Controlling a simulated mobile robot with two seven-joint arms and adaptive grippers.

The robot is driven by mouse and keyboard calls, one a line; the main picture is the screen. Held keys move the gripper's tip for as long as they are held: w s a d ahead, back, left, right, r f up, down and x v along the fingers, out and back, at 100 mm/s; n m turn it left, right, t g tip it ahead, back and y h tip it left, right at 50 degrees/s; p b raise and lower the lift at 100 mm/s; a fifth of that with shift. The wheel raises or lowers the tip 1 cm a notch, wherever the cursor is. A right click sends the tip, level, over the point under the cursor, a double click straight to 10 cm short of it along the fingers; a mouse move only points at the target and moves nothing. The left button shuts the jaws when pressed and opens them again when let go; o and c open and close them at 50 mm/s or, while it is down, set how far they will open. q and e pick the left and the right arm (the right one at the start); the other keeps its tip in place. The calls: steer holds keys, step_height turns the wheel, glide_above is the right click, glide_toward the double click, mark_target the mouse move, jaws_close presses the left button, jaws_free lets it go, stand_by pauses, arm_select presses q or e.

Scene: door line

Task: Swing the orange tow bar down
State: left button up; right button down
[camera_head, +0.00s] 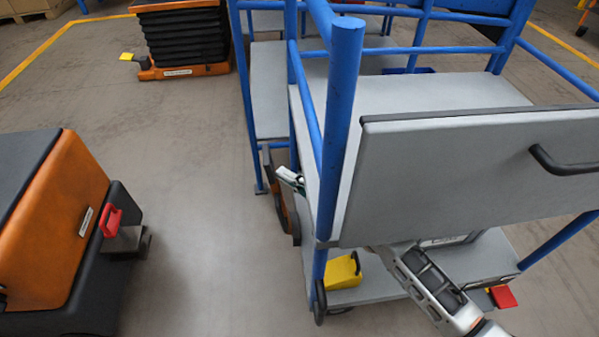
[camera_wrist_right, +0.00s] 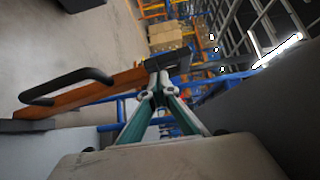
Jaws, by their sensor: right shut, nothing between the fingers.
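The orange tow bar (camera_head: 283,213) shows only in part in the head view, upright at the left end of the blue-framed cart (camera_head: 343,110). In the right wrist view the orange bar (camera_wrist_right: 95,93) runs across the left half, with a black loop handle (camera_wrist_right: 68,88) along it and a dark block at its right end. My right gripper (camera_head: 289,178) is close beside the bar in the head view. In the wrist view its green-sided fingers (camera_wrist_right: 157,93) are shut and empty, near the bar's right end; I cannot tell if they touch it. My left gripper is not in view.
The cart's grey panel (camera_head: 470,175) with a black handle (camera_head: 565,163) hides part of my right arm. A yellow block (camera_head: 343,272) and a red piece (camera_head: 502,297) are low on the cart. An orange-black machine (camera_head: 50,220) stands left. Floor between is clear.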

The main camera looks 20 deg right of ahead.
steer(key=shift+s, duration=0.15)
steer(key=v, duration=1.2)
